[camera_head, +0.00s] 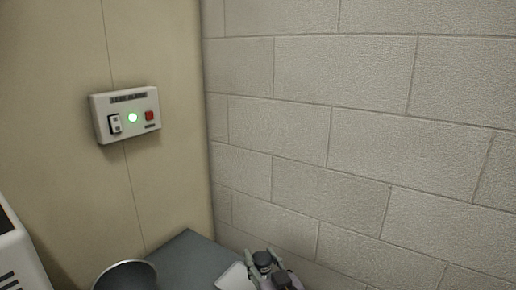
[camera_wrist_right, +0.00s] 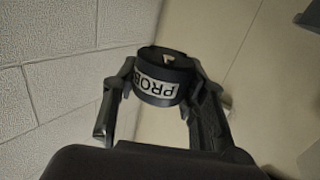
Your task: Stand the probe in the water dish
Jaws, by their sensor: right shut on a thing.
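The probe (camera_wrist_right: 165,84) is a dark cylinder with a white label reading "PROB", the rest of the label being cut off. In the right wrist view it sits between both fingers of my right gripper (camera_wrist_right: 162,76), which is shut on it. In the head view my right gripper (camera_head: 265,261) is at the bottom edge, with the probe's dark top (camera_head: 262,258) between its fingers. Left of it, a round dark vessel with a pale rim (camera_head: 124,275) is cut off by the bottom edge. I cannot tell whether it is the water dish, or see any water. My left gripper is out of view.
A grey surface (camera_head: 190,258) lies in the corner, against a block wall (camera_head: 310,130). A white object (camera_head: 235,277) is beside my right gripper. A white unit (camera_head: 18,253) stands at the left. A wall box (camera_head: 126,114) has a switch, green light and red button.

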